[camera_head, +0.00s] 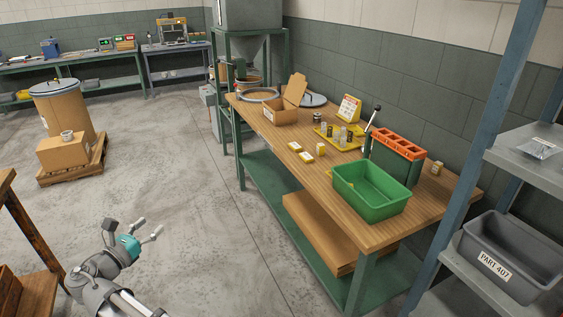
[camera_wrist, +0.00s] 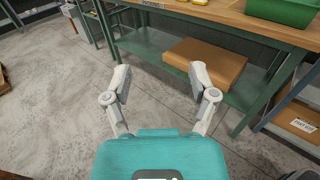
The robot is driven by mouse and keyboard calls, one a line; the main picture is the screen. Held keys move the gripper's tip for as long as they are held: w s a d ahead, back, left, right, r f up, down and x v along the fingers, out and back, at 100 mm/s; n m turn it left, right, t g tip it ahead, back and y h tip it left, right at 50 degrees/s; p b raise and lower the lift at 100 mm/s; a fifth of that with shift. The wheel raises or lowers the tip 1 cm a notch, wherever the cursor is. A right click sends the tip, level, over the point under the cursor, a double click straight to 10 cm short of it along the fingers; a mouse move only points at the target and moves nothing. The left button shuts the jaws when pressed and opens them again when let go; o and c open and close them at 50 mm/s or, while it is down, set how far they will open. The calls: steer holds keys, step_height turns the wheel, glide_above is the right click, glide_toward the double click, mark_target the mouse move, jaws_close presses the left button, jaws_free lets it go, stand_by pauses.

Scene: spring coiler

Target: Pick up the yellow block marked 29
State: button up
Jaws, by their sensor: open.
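Several small yellow blocks with pale labels lie on the wooden workbench (camera_head: 341,190). One yellow block (camera_head: 295,146), a second (camera_head: 306,157) and a third (camera_head: 320,149) sit close together near its front edge. Another yellowish block (camera_head: 437,168) stands at the right, behind the green bin. The markings are too small to read, so I cannot tell which is 29. My gripper (camera_head: 133,228) is open and empty over the floor, left of and well away from the bench. In the wrist view its fingers (camera_wrist: 160,78) are spread, with floor between them; no yellow block shows there.
On the bench are a green bin (camera_head: 372,198), an open cardboard box (camera_head: 285,115), a yellow tray with cylinders (camera_head: 341,144) and a lever machine with an orange top (camera_head: 398,146). A shelf with a grey bin (camera_head: 511,257) stands at right. Floor before the bench is clear.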

steer(key=w+d+f+m+g, duration=0.3)
steer(key=d+f+m, duration=0.15)
steer(key=d, duration=0.55)
steer(key=w+d+f+m+g+h, duration=0.1)
steer(key=w+d+f+m+g, duration=0.3)
steer(key=d, duration=0.5)
steer(key=w+d+f+m+g, duration=0.25)
steer(key=d+m, duration=0.25)
steer(key=d, duration=0.5)
steer(key=s+d+f+m+g+y, duration=0.2)
steer(key=s+d+m, duration=0.1)
steer(key=d+m, duration=0.3)
steer(key=s+d+f+m+g+y, duration=0.2)
steer(key=s+d+f+m+y, duration=0.1)
steer(key=d+m, duration=0.3)
steer(key=s+d+f+m+g+y, duration=0.2)
steer(key=d+m, duration=0.4)
steer(key=d, duration=0.4)
steer(key=shift+s+f+g+y, duration=0.3)
steer(key=shift+s+g+y, duration=0.15)
steer(key=shift+g, duration=0.1)
steer(key=shift+d, duration=0.1)
